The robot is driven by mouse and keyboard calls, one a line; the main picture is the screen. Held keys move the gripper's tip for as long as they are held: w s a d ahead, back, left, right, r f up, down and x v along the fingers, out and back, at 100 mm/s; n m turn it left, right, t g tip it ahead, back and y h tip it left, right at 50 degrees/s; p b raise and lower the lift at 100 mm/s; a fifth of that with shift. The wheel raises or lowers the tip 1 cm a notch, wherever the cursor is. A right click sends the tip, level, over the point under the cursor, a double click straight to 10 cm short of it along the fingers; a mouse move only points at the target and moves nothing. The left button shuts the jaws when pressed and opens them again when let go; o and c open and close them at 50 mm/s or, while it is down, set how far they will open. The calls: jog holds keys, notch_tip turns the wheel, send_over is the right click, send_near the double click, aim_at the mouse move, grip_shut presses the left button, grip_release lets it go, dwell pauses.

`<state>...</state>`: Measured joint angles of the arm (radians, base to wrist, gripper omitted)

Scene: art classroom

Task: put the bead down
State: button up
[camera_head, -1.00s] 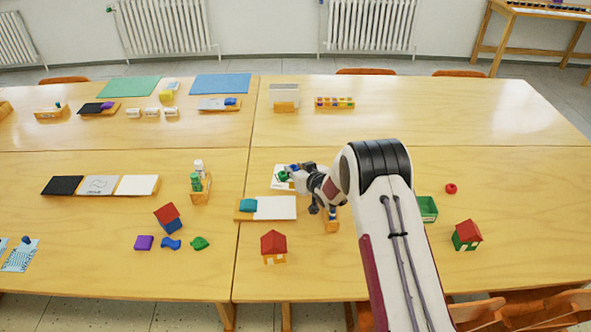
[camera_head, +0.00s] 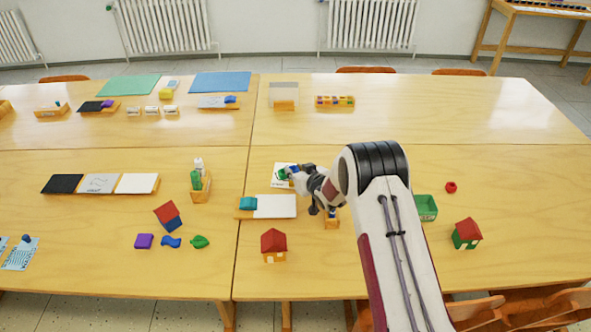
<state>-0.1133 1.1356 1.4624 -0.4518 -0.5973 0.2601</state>
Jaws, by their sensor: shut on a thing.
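My gripper (camera_head: 290,173) reaches left, low over a white card (camera_head: 277,183) on the front right table. It is shut on a small green thing (camera_head: 283,174), which seems to be the bead. Blue shows beside it at the fingers. The bead is over the card; I cannot tell whether it touches it. The fingertips are small and partly hidden by my wrist. A red round thing, perhaps another bead, (camera_head: 451,187) lies alone on the table at the right.
A tray with a white sheet (camera_head: 274,207) and a red-roofed house (camera_head: 274,246) stand nearer the front. A small wooden holder (camera_head: 332,222) is just below my wrist. The table behind the card is clear.

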jog(key=o, duration=0.7)
jog(key=shift+o, duration=0.2)
jog(key=shift+r, duration=0.1)
jog(key=shift+r, duration=0.6)
jog(key=v, duration=1.2)
jog(key=shift+f, duration=0.1)
